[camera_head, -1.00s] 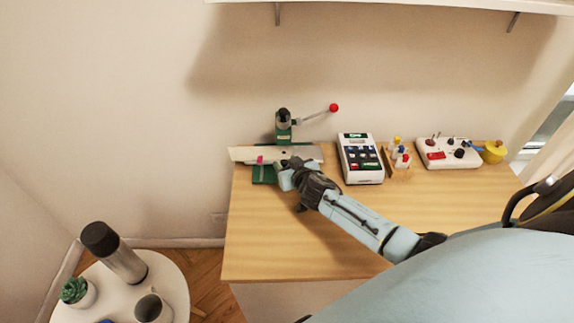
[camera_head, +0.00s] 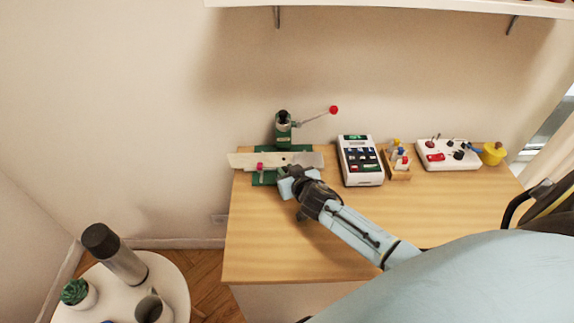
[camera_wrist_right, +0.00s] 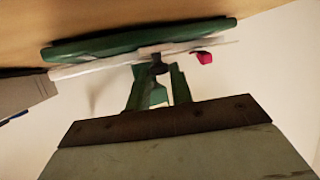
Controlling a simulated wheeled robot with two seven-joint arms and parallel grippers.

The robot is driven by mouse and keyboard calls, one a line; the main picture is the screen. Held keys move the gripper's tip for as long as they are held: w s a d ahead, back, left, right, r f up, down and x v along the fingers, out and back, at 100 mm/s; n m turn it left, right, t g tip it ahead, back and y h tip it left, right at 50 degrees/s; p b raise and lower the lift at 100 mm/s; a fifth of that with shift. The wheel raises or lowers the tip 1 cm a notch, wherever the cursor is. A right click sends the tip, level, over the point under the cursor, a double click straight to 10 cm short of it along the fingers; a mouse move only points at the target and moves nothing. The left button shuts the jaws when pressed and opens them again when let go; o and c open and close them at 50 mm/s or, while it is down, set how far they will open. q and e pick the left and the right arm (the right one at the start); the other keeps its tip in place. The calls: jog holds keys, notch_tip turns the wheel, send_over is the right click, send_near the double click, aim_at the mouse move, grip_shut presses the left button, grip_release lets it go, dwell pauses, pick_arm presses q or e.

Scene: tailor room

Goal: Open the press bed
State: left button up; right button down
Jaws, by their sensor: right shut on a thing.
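The green press (camera_head: 283,130) stands at the back left of the wooden table, with a lever ending in a red knob (camera_head: 333,110) up to its right. Its bed is a long pale plate (camera_head: 240,160) lying across a green base (camera_head: 264,180), with a small pink-red knob (camera_head: 260,167) on it. This knob also shows in the right wrist view (camera_wrist_right: 202,58). My right gripper (camera_wrist_right: 158,72) is at the front edge of the bed, shut on a small dark part there, probably its handle. The wrist hides part of the base. My left gripper is not in view.
A white keypad device (camera_head: 360,181), a small wooden holder (camera_head: 398,175), a white control box (camera_head: 449,163) and a yellow pot (camera_head: 493,154) stand right of the press. The table front (camera_head: 262,245) is clear. A round side table (camera_head: 185,296) is at lower left.

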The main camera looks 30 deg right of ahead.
jog(key=s+a, duration=0.1)
jog(key=s, duration=0.1)
jog(key=s+a, duration=0.1)
jog(key=s, duration=0.1)
jog(key=shift+a+p, duration=0.2)
jog(key=shift+p, duration=0.1)
jog(key=shift+w, duration=0.1)
jog(key=c, duration=1.3)
grip_release()
jog(key=shift+o, duration=0.2)
jog(key=p+v, duration=0.1)
jog(key=v, duration=1.2)
jog(key=shift+s, duration=0.2)
jog(key=shift+d+r, duration=0.1)
